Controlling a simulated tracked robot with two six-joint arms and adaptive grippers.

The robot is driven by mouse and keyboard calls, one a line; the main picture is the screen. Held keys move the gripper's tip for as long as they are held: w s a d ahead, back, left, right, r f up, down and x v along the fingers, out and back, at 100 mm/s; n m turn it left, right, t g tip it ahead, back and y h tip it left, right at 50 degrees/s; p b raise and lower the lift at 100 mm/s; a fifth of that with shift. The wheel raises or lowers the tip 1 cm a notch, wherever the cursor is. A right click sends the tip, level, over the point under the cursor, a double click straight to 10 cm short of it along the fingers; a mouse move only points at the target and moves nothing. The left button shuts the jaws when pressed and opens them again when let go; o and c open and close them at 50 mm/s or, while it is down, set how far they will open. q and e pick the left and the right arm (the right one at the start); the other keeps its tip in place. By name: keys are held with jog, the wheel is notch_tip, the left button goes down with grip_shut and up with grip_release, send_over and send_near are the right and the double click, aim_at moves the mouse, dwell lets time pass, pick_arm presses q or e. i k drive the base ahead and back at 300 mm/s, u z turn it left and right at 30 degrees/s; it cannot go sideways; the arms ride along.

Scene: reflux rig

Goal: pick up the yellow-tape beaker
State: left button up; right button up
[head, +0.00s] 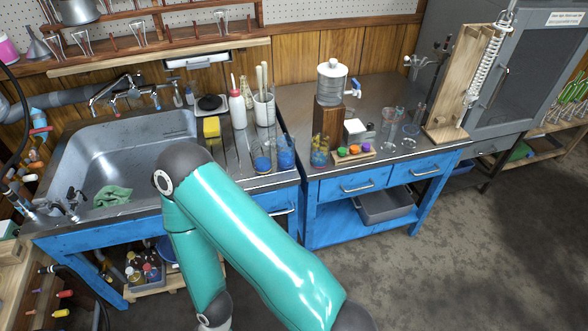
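Two small beakers with blue in them, one (262,164) nearer the sink and one (286,158) beside it, stand at the front right of the sink bench. A third beaker (320,157), with blue and yellowish colours, stands at the left front of the right-hand bench. It may be the yellow-tape beaker, but the tape is too small to tell. One teal arm of mine crosses the lower middle, bent, with its elbow in front of the sink. Neither gripper is in view.
A metal sink (120,160) fills the left bench. A white bottle (238,108) and a white utensil holder (264,108) stand behind the beakers. A water dispenser (332,84), a wooden tray of coloured pieces (340,157) and clear glassware (390,117) occupy the right bench.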

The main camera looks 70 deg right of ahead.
aim_at(261, 152)
jog(key=k, duration=0.85)
jog(key=u, duration=1.3)
jog(key=i, duration=0.1)
jog(key=z, duration=2.7)
jog(key=i, duration=0.15)
jog(key=z, duration=0.9)
jog(key=i, duration=0.85)
jog(key=u, duration=0.2)
jog(key=k, duration=0.75)
jog(key=z, duration=0.25)
jog(key=i, duration=0.65)
